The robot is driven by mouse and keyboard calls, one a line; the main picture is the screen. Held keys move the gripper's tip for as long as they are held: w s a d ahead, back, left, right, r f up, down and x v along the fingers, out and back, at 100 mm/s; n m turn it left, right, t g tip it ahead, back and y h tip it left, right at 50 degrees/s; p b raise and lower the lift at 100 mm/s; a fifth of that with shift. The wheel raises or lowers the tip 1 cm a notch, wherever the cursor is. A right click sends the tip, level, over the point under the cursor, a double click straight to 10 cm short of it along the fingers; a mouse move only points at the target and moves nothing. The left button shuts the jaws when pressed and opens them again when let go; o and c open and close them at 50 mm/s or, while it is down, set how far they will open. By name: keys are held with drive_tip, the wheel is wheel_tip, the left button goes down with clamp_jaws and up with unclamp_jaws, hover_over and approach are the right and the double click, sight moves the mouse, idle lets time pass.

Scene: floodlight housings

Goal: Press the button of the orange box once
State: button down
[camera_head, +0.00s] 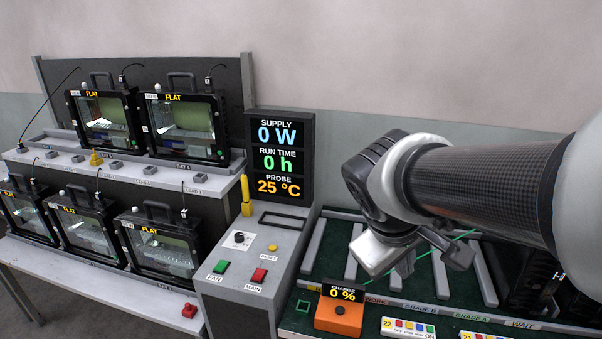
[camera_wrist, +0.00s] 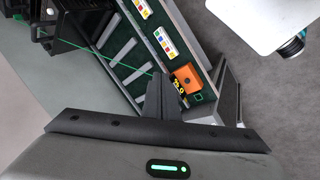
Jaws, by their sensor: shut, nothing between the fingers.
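The orange box (camera_head: 338,318) sits at the front left of the dark green bench, with a small display on it reading CHARGE 0 %. A small dark round button (camera_head: 340,309) shows on its face. In the wrist view the orange box (camera_wrist: 190,75) lies just right of the fingertips. My gripper (camera_head: 404,270) is shut and empty, above the bench, behind and to the right of the box in the head view. Its dark fingers also show in the wrist view (camera_wrist: 159,80). I see no contact between the fingers and the box.
A grey console (camera_head: 240,290) with green, red and yellow buttons and a readout panel (camera_head: 281,157) stands left of the box. White cards with coloured buttons (camera_head: 408,328) lie to its right. A thin green line crosses the bench. Floodlight housings (camera_head: 185,125) fill the left racks.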

drive_tip(key=w+f+n+h+b, duration=0.2)
drive_tip(key=w+f+n+b, duration=0.35)
drive_tip(key=w+f, duration=0.4)
drive_tip(key=n+t+b, duration=0.3)
drive_tip(key=n, duration=0.5)
hover_over(337, 312)
wheel_tip(337, 312, down, 13)
drive_tip(key=shift+s+f, duration=0.1)
drive_tip(key=shift+f, duration=0.1)
wheel_tip(337, 312, down, 8)
drive_tip(key=b, duration=0.7)
drive_tip(key=shift+f+b, duration=0.25)
drive_tip(key=shift+b, duration=0.1)
drive_tip(key=shift+f+b, duration=0.45)
drive_tip(key=shift+b, duration=0.1)
